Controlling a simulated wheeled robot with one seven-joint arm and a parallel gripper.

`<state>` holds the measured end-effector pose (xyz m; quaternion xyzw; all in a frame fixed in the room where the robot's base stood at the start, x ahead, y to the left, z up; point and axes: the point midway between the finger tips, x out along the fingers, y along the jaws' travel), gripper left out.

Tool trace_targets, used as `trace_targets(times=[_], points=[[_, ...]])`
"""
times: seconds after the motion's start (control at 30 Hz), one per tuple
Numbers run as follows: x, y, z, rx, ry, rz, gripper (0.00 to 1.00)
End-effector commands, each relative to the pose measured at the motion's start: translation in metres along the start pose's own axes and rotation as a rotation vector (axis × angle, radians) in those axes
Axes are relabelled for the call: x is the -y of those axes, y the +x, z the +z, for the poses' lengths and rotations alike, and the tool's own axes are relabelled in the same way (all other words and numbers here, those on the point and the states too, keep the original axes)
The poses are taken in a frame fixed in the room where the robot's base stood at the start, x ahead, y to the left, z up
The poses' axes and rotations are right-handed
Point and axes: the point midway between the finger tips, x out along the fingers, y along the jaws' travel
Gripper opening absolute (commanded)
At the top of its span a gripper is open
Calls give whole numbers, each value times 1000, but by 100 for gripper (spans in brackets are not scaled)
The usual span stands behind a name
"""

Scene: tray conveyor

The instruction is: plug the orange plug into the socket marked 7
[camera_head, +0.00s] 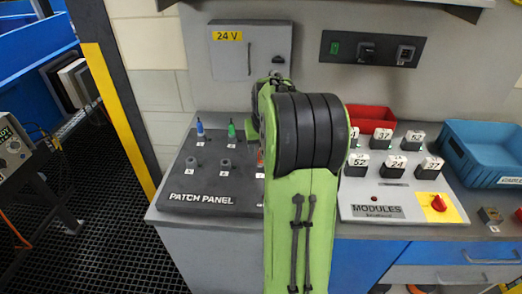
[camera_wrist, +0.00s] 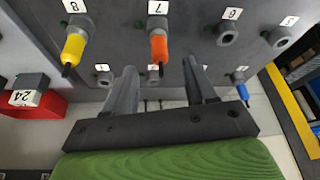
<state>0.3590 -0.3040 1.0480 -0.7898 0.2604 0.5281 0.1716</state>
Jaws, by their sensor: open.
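The orange plug (camera_wrist: 158,48) stands in the grey socket (camera_wrist: 158,24) marked 7 in the wrist view, where the labels appear upside down. How deep it sits I cannot tell. In the head view only a sliver of the orange plug (camera_head: 260,157) shows beside my arm. My gripper (camera_wrist: 160,66) is open and empty. Its two fingers are apart, with the orange plug in line with the gap between them; no contact shows. In the head view my arm hides the gripper and the right part of the patch panel (camera_head: 178,208).
A yellow plug (camera_wrist: 74,44) stands in socket 8, beside the orange one. A blue plug (camera_head: 200,128) and a green plug (camera_head: 231,130) stand in the back row. Sockets 5 (camera_wrist: 281,38) and 6 (camera_wrist: 228,35) are empty. A module board (camera_head: 375,211) and blue bin (camera_head: 485,148) lie to the right.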

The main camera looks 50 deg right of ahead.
Motion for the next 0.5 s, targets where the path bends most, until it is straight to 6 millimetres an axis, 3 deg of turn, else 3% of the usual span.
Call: trace_targets(times=[0.03, 0.2, 0.33, 0.5], points=[[0, -18, -2, -5, 0, 2, 56], [0, -64, -2, -4, 0, 1, 56], [0, -85, -1, -2, 0, 0, 56], [0, -93, 0, 0, 0, 0, 56]])
